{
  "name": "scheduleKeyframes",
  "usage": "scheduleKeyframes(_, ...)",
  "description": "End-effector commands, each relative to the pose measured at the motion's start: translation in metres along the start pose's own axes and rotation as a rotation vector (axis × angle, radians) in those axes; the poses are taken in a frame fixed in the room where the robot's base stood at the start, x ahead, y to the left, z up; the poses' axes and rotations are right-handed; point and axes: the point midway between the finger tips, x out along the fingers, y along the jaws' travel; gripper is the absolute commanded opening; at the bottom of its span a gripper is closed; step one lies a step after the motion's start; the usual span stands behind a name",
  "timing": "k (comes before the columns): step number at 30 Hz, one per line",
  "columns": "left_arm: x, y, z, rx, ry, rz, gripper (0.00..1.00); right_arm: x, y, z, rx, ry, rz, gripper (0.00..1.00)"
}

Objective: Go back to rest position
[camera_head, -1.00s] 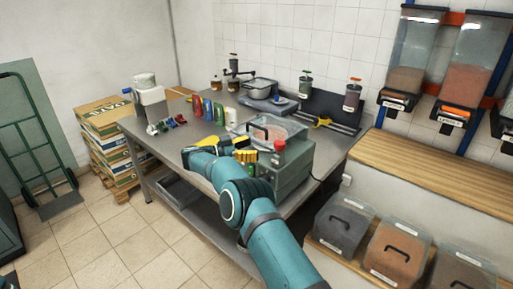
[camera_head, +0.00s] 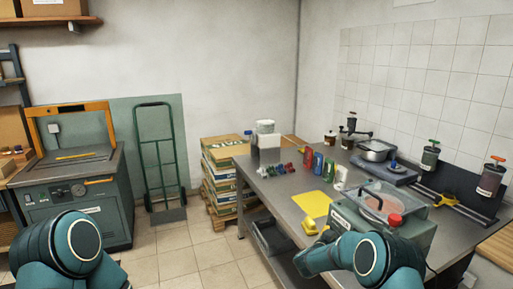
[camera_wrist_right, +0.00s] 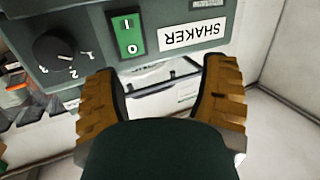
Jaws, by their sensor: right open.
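My right gripper (camera_head: 318,231) is small in the head view, at the front edge of the steel table, left of the shaker (camera_head: 410,236). In the right wrist view its two orange-brown fingers (camera_wrist_right: 161,88) are wide apart with nothing between them. Beyond them is the shaker's front panel (camera_wrist_right: 85,40), with a dial, a green switch and a "SHAKER" label. I cannot tell if the fingers touch it. My left arm shows at the bottom left of the head view; its gripper is out of view.
The steel table (camera_head: 285,205) carries a yellow sheet (camera_head: 312,204), several coloured bottles, small jars and a scale (camera_head: 383,167). A hand truck (camera_head: 160,165), stacked boxes (camera_head: 222,175) and a green machine (camera_head: 80,200) stand left. The floor (camera_head: 190,255) between is clear.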

Motion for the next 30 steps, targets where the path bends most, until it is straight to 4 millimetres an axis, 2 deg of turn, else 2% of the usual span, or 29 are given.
scheduleKeyframes(1, 0.000, 0.000, 0.000, 0.000, 0.000, 0.000, 0.47, -0.013, -0.003, 0.022, -0.012, -0.065, -0.094, 0.73)
scheduleKeyframes(5, 0.000, 0.000, 0.000, 0.000, 0.000, 0.000, 0.47, -0.062, -0.006, 0.079, -0.028, -0.265, -0.322, 0.73)
scheduleKeyframes(7, 0.000, 0.000, 0.000, 0.000, 0.000, 0.000, 0.47, -0.097, -0.001, 0.109, -0.039, -0.395, -0.431, 0.73)
scheduleKeyframes(9, 0.000, 0.000, 0.000, 0.000, 0.000, 0.000, 0.47, -0.137, 0.010, 0.137, -0.051, -0.533, -0.523, 0.73)
scheduleKeyframes(11, 0.000, 0.000, 0.000, 0.000, 0.000, 0.000, 0.47, -0.171, 0.022, 0.156, -0.063, -0.648, -0.589, 0.73)
scheduleKeyframes(12, 0.000, 0.000, 0.000, 0.000, 0.000, 0.000, 0.47, -0.195, 0.031, 0.168, -0.072, -0.725, -0.627, 0.73)
scheduleKeyframes(15, 0.000, 0.000, 0.000, 0.000, 0.000, 0.000, 0.47, -0.254, 0.060, 0.190, -0.100, -0.916, -0.703, 0.73)
scheduleKeyframes(18, 0.000, 0.000, 0.000, 0.000, 0.000, 0.000, 0.47, -0.308, 0.091, 0.204, -0.132, -1.090, -0.754, 0.73)
scheduleKeyframes(22, 0.000, 0.000, 0.000, 0.000, 0.000, 0.000, 0.47, -0.362, 0.127, 0.210, -0.170, -1.263, -0.790, 0.73)
scheduleKeyframes(25, 0.000, 0.000, 0.000, 0.000, 0.000, 0.000, 0.47, -0.387, 0.145, 0.211, -0.192, -1.345, -0.802, 0.73)
scheduleKeyframes(30, 0.000, 0.000, 0.000, 0.000, 0.000, 0.000, 0.47, -0.403, 0.157, 0.211, -0.206, -1.395, -0.808, 0.73)
